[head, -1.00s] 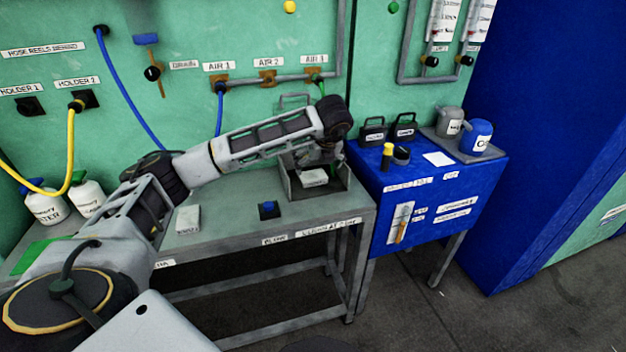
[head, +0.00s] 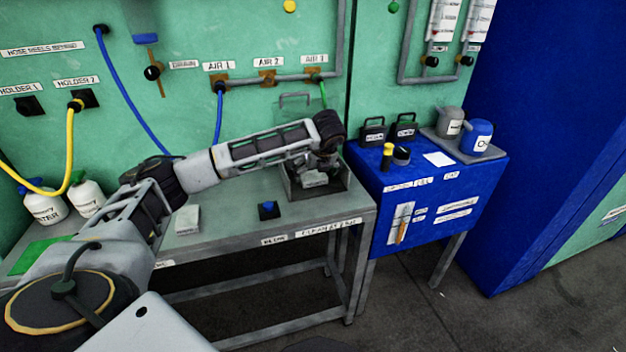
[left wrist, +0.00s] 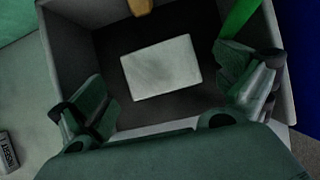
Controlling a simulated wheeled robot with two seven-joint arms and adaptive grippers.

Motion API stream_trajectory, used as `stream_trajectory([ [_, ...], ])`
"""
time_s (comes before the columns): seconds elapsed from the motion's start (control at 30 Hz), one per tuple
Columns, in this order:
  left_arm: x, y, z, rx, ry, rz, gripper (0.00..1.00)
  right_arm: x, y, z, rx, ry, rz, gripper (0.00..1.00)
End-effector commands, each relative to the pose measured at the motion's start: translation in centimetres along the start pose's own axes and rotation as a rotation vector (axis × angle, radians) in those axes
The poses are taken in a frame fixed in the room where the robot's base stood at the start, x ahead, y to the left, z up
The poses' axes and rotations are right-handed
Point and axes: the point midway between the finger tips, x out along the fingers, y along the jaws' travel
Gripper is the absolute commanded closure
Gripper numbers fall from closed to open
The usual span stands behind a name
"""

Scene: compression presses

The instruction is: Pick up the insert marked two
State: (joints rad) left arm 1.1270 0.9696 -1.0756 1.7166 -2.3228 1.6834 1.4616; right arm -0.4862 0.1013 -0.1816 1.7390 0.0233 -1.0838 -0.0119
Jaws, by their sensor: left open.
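A pale grey block (head: 312,181) lies in an open-topped grey metal box (head: 322,197) at the right end of the bench. In the left wrist view the block (left wrist: 161,67) shows a plain top with no readable mark. My left gripper (head: 322,168) is over the box, pointing down. Its fingers (left wrist: 168,95) are open, one on each side of the block's near end, and I see no contact. Another pale block (head: 187,219) lies on the bench to the left.
The box walls (left wrist: 75,58) stand close around the fingers. A blue cabinet (head: 425,205) with containers on top stands to the right. Hoses hang on the green wall behind.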

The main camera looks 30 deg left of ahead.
Motion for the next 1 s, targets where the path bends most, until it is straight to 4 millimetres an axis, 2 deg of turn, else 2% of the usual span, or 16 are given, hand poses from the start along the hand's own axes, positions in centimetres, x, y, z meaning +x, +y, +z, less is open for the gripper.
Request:
stream_trajectory([
  [0.1,1.4,0.1,-0.1,-0.001,0.001,0.002,0.0,-0.8,-0.1,-0.7,0.0,0.012,-0.002,0.6],
  [0.23,2.2,0.1,0.0,-0.001,0.001,0.001,0.0,-1.4,-0.2,-1.1,0.0,0.015,-0.004,0.6],
  [0.73,2.4,0.0,0.0,0.0,0.001,0.0,0.0,-1.2,-0.4,-0.4,0.0,0.005,-0.006,0.6],
  [1.0,2.4,0.0,0.0,0.0,0.001,0.0,0.33,-1.2,-0.4,-0.4,0.0,0.005,-0.006,0.6],
])
